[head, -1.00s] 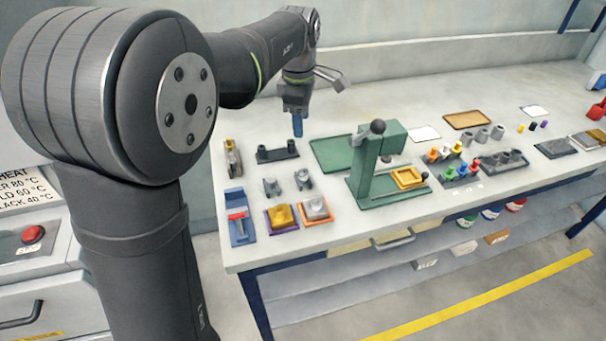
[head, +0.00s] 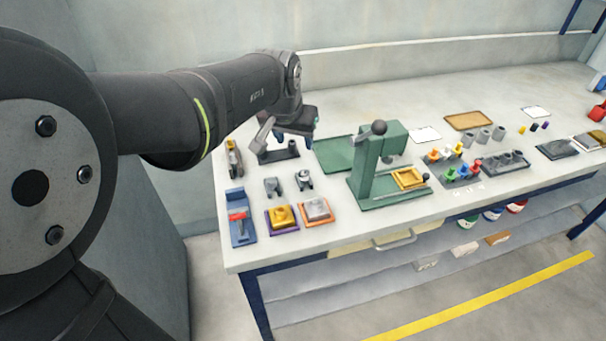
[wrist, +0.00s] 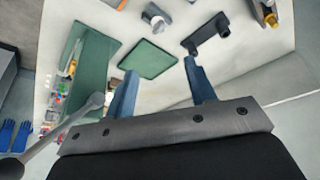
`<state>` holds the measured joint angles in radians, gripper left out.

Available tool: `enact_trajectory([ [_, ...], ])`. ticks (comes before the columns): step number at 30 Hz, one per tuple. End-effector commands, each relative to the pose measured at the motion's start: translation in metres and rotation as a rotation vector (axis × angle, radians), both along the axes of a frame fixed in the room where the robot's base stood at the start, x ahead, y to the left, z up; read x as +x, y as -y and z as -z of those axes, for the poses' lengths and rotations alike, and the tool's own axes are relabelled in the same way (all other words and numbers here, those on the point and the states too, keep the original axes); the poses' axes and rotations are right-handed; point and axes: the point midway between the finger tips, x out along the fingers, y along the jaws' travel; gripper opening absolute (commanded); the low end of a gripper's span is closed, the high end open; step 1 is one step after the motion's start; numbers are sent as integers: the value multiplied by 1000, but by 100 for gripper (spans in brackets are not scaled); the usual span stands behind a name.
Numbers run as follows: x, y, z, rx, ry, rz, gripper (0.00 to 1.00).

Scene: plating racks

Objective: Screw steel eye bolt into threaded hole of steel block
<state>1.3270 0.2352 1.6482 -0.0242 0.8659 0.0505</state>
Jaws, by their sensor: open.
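A silver-grey block (head: 316,207), likely the steel block, sits on an orange-edged plate at the front left of the bench. Its hole is too small to make out. Two small grey metal pieces (head: 273,186) (head: 304,180) stand behind the plates; I cannot tell whether either is the eye bolt. My gripper (wrist: 160,66) is open and empty, its blue fingers apart. In the head view my gripper (head: 297,125) is above the dark two-post rack (head: 290,151), partly covering it. The rack also shows beyond the fingers in the wrist view (wrist: 205,40).
A yellow block (head: 282,215) on a purple plate stands left of the silver block. A blue stand with a red part (head: 238,220) is at the left edge. A green press (head: 368,170) rises to the right, with a green mat (head: 333,152) behind it.

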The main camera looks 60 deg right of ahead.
Motion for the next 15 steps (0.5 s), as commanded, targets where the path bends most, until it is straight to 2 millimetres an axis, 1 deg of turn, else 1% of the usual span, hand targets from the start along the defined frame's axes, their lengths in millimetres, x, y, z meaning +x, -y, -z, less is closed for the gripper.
enact_trajectory([
  [2, 0, 2, 7, 3, 4, 10, 50],
  [5, 1, 7, 23, 5, 4, 11, 50],
  [9, 4, 19, 50, 6, 3, 10, 50],
  [15, 7, 34, 85, 4, 3, 9, 50],
])
